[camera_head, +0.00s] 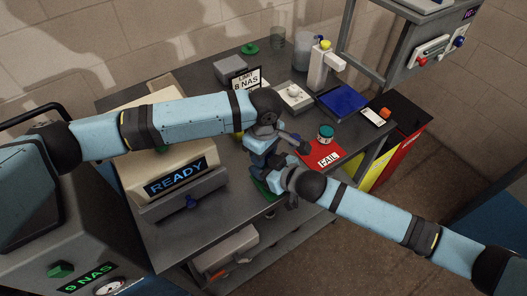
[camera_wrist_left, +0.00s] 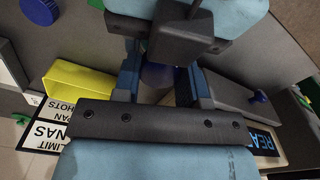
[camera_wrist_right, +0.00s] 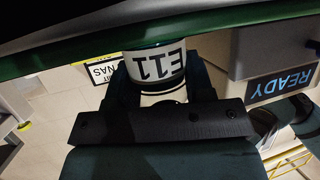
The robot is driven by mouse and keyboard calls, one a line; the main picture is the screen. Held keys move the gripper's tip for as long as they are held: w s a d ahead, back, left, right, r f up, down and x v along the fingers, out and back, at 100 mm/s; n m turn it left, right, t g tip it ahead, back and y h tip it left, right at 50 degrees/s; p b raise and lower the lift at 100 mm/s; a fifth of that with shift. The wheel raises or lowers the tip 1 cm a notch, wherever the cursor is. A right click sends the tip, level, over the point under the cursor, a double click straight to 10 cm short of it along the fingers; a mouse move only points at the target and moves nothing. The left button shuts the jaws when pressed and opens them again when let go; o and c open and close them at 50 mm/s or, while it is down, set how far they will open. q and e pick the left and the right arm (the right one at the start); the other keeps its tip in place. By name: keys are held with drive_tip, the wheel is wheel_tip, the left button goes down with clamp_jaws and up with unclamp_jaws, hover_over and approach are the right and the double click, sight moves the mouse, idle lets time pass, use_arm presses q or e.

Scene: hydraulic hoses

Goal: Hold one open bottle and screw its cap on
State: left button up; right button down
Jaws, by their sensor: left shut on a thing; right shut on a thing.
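My right gripper (camera_wrist_right: 163,95) is shut on a bottle with a white label reading E11 (camera_wrist_right: 155,65), seen in the right wrist view. Its mouth is hidden there. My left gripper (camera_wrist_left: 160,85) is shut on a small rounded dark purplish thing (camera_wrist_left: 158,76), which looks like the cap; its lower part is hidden. In the head view my left gripper (camera_head: 262,155) and my right gripper (camera_head: 272,178) are close together over the table, the left above the right. They hide the bottle and cap there, so I cannot tell whether the cap touches the bottle.
A green mat (camera_head: 262,189) lies below the grippers. A teal-capped bottle (camera_head: 325,133) stands on the red FAIL mat (camera_head: 322,153) to the right. The READY machine (camera_head: 175,178) is at left.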

use_arm(q)
drive_tip(key=shift+m, duration=1.1)
drive_tip(key=o, duration=1)
drive_tip(key=shift+r, duration=2.3)
drive_tip(key=shift+c, duration=0.2)
